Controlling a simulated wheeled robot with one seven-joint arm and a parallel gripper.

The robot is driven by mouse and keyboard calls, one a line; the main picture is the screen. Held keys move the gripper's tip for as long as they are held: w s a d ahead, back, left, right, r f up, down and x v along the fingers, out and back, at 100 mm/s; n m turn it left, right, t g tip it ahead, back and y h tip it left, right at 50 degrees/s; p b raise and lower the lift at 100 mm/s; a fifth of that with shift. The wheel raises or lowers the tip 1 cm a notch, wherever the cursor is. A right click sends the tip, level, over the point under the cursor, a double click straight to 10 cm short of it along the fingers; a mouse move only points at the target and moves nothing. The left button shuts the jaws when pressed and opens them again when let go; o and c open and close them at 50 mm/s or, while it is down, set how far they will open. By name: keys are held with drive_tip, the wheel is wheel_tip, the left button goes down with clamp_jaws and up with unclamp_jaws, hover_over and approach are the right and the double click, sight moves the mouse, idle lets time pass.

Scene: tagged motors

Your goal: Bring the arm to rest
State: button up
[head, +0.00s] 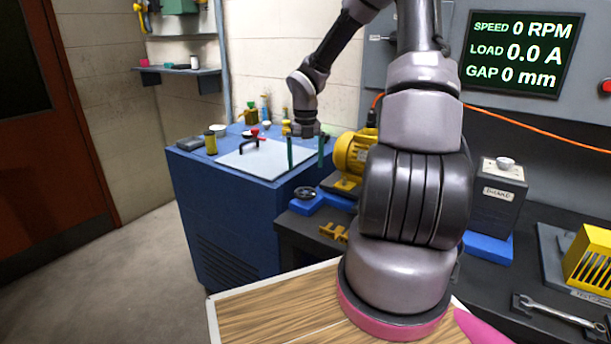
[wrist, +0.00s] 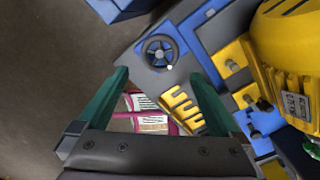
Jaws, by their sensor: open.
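My gripper (head: 306,152) hangs from my bent arm, pointing down, left of the yellow motor (head: 352,152) in the head view. Its two teal fingers are apart, with nothing held between them. In the wrist view my gripper (wrist: 160,80) also shows open, with a clear gap. Beyond the fingers lie a dark handwheel (wrist: 160,52), a yellow toothed piece (wrist: 182,108) and magenta-edged printed tags (wrist: 148,112), partly hidden by the gripper. The yellow motor (wrist: 290,50) fills the right of the wrist view.
A blue cabinet (head: 225,215) with a pale top mat (head: 262,160) stands at the left, with small items on it. A dark bench holds a labelled box (head: 498,195) and a wrench (head: 555,315). A readout panel (head: 520,52) hangs behind. Floor at left is clear.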

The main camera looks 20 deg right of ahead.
drive_tip(key=shift+r, duration=0.85)
drive_tip(key=s+a+r+n+t+y, duration=0.1)
drive_tip(key=s+a+r+n+t, duration=0.2)
drive_tip(key=s+r+n, duration=0.8)
drive_tip(key=s+a+r+n+t+y, duration=0.1)
drive_tip(key=s+a+r+n+t, duration=0.3)
drive_tip(key=s+r+n, duration=0.8)
wheel_tip(320, 180, up, 5)
drive_tip(key=a+n, duration=0.1)
drive_tip(key=n, duration=1)
drive_tip(key=shift+a+f, duration=0.2)
drive_tip(key=shift+a, duration=0.2)
